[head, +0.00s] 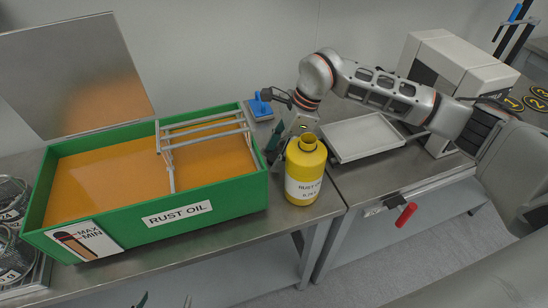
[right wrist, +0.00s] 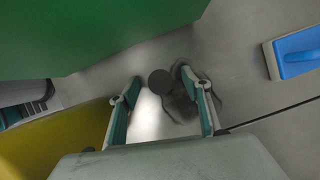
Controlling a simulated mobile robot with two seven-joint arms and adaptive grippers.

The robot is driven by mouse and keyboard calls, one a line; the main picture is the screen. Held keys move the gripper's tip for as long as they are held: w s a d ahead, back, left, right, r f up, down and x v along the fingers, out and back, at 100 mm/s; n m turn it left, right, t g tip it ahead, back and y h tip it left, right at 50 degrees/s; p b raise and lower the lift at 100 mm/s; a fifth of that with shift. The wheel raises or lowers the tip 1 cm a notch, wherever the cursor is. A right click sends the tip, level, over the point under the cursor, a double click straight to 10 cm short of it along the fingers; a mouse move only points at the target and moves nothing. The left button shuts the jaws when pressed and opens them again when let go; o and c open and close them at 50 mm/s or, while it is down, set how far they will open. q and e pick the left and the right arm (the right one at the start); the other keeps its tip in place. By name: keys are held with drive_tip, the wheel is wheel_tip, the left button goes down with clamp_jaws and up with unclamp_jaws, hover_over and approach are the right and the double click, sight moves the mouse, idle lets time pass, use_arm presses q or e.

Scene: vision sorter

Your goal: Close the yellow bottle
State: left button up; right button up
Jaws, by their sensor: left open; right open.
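The yellow bottle (head: 302,165) stands upright on the table just right of the green box, with a "RUST OIL" label. Its mouth on top looks uncapped. My right gripper (head: 274,150) points down behind and left of the bottle, partly hidden by it. In the right wrist view my right gripper (right wrist: 160,88) is open, with a small dark round thing (right wrist: 160,82), perhaps the cap, low between its fingers; I cannot tell if they touch it. The bottle's yellow side (right wrist: 45,145) fills the lower left there. My left gripper (head: 163,301) barely shows at the bottom edge, open.
The green "RUST OIL" box (head: 245,192) holds orange liquid and a metal rack (head: 170,160). A blue-topped block (head: 260,105) lies behind. A white tray (head: 365,137) and a white machine (head: 455,75) stand to the right. A red handle (head: 405,215) hangs at the table front.

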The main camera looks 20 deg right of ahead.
drive_tip(key=c, duration=0.8)
drive_tip(key=shift+c, duration=0.2)
drive_tip(key=shift+r, duration=0.1)
wheel_tip(320, 180, up, 20)
drive_tip(key=p, duration=0.1)
idle(0.4)
